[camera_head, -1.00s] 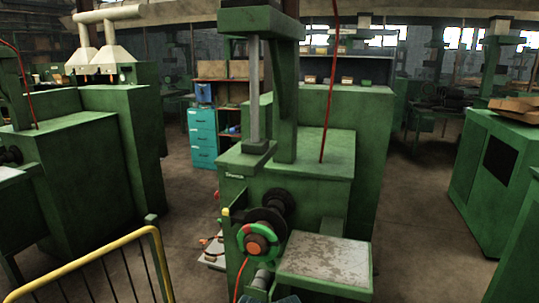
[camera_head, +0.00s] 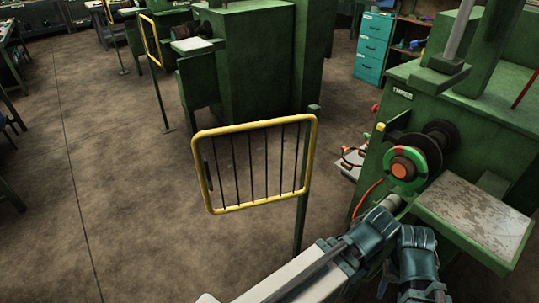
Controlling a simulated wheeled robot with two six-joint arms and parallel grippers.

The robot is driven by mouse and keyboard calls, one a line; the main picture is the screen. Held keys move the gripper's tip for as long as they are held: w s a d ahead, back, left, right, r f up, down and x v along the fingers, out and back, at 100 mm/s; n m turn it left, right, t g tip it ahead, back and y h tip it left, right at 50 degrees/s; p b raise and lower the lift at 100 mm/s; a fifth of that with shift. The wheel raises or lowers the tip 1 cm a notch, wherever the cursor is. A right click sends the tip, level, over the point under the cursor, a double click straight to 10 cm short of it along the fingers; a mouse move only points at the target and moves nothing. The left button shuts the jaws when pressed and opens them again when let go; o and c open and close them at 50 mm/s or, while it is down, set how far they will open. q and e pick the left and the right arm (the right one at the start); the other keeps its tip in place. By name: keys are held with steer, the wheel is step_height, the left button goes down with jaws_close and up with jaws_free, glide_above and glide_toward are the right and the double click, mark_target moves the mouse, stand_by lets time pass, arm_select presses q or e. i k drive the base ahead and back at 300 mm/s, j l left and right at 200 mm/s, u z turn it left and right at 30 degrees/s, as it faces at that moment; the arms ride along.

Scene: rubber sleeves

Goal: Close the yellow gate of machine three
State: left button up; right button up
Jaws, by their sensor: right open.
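The yellow gate (camera_head: 256,126) has a rounded tube frame with thin dark upright bars. It hangs on a green post (camera_head: 302,215) at its right side and extends left, away from machine three (camera_head: 468,128), so it stands open. A dark handle (camera_head: 208,176) is at its free left end. Machine three is green and bears a small name label. A small yellow-tipped stub (camera_head: 381,127) is on its near left corner. My left gripper is out of view.
The machine's handwheel (camera_head: 404,163) and a worn metal plate (camera_head: 476,212) stick out at right. Another green machine (camera_head: 250,70) stands behind the gate, with a second yellow gate (camera_head: 151,39) farther left. The brown floor left of the gate is clear.

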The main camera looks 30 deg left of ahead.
mark_target(230, 130)
steer(key=u, duration=2.85)
steer(key=i, duration=2.8)
steer(key=i+j+z, duration=0.1)
steer(key=i+z, duration=0.15)
steer(key=i, duration=0.2)
steer(key=z, duration=4.2)
